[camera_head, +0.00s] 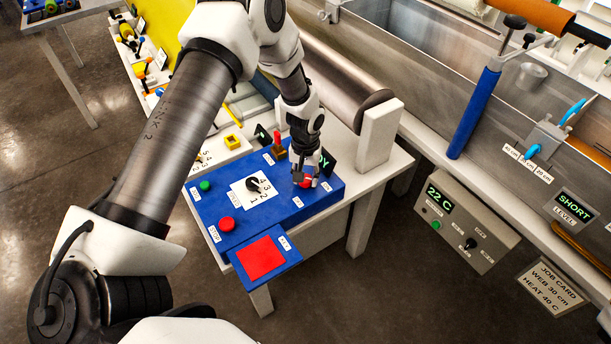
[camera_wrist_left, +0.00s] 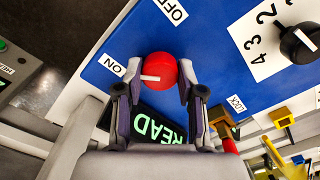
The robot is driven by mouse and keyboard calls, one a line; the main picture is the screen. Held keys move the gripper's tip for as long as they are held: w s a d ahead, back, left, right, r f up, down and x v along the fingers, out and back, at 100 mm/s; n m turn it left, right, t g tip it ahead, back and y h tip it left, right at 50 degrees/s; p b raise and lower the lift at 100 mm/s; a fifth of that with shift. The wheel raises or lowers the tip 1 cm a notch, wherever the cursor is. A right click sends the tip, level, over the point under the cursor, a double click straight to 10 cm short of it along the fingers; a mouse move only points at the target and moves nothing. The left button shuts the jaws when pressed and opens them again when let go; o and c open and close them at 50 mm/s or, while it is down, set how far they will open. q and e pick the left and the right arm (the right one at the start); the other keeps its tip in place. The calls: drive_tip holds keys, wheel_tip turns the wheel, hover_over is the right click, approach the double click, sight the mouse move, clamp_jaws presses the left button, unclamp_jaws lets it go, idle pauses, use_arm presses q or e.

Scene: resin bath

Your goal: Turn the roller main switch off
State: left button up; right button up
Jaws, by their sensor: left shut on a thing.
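The red round main switch knob (camera_wrist_left: 160,72) with a white pointer sits on the blue control panel (camera_wrist_left: 215,75). In the left wrist view its pointer is turned left, toward the ON label (camera_wrist_left: 113,67). The OFF label (camera_wrist_left: 172,10) is at the top. My left gripper (camera_wrist_left: 159,85) is shut on the knob, one finger on each side. In the head view my left gripper (camera_head: 305,182) reaches down to the panel's right part and mostly hides the knob. A green-lettered display (camera_wrist_left: 158,128) beside it is partly hidden by the fingers. My right gripper is not in view.
On the panel are a black numbered dial (camera_head: 254,184), a green button (camera_head: 205,186), a red button (camera_head: 227,224) and a red lever (camera_head: 278,145) at the back. A red pad (camera_head: 262,260) is in front. The roller (camera_head: 345,80) lies behind; a 22 C control box (camera_head: 460,222) is right.

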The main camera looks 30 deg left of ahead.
use_arm(q)
drive_tip(key=shift+m, duration=0.3)
drive_tip(key=m, duration=0.3)
drive_tip(key=shift+f, duration=0.1)
drive_tip(key=m+b, duration=0.1)
drive_tip(key=m, duration=0.8)
drive_tip(key=shift+m, duration=0.3)
drive_tip(key=m+b, duration=0.1)
drive_tip(key=m, duration=0.3)
drive_tip(key=shift+s+m, duration=0.1)
drive_tip(key=shift+m, duration=0.2)
drive_tip(key=o, duration=1.1)
drive_tip(key=shift+o, duration=0.2)
